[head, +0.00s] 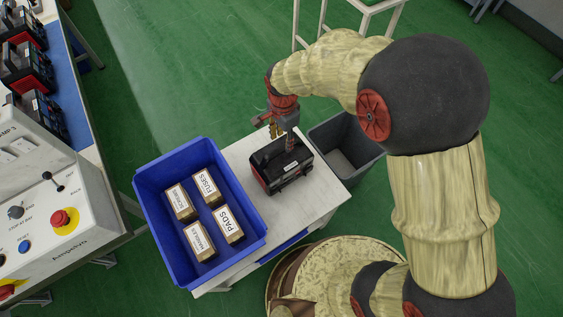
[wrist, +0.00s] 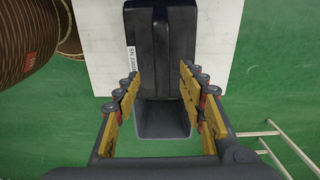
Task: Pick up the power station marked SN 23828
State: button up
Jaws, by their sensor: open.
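A black power station with red trim (head: 281,168) stands on a small white table (head: 322,205) in the head view. In the wrist view the dark power station (wrist: 160,45) fills the upper middle. A white label on its left side starts with SN, but its last digits are too small to read surely. My gripper (head: 289,142) is just over the power station's top, pointing down. In the wrist view my gripper (wrist: 160,76) is open, its yellow-padded fingers to either side of the station's near end. I cannot tell whether they touch it.
A blue bin (head: 150,205) with several labelled boxes is left of the station. A grey bin (head: 362,165) stands to the right, beyond the table edge. More power stations (head: 38,115) sit on a blue-topped bench at far left, near a control panel (head: 45,205).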

aim_at(281, 147)
notch_tip(281, 147, down, 2)
jog(key=shift+s+b, duration=0.1)
jog(key=shift+b, duration=0.2)
jog(key=f+b, duration=0.1)
jog(key=f, duration=0.1)
jog(key=f+b, duration=0.1)
jog(key=f, duration=0.2)
jog(key=shift+w+a+f+b, duration=0.15)
jog(key=shift+w+a+b, duration=0.05)
jog(key=shift+b, duration=0.2)
jog(key=shift+c, duration=0.3)
grip_shut()
dwell(0.3)
jog(key=shift+w+r, duration=0.15)
jog(key=shift+r, duration=0.1)
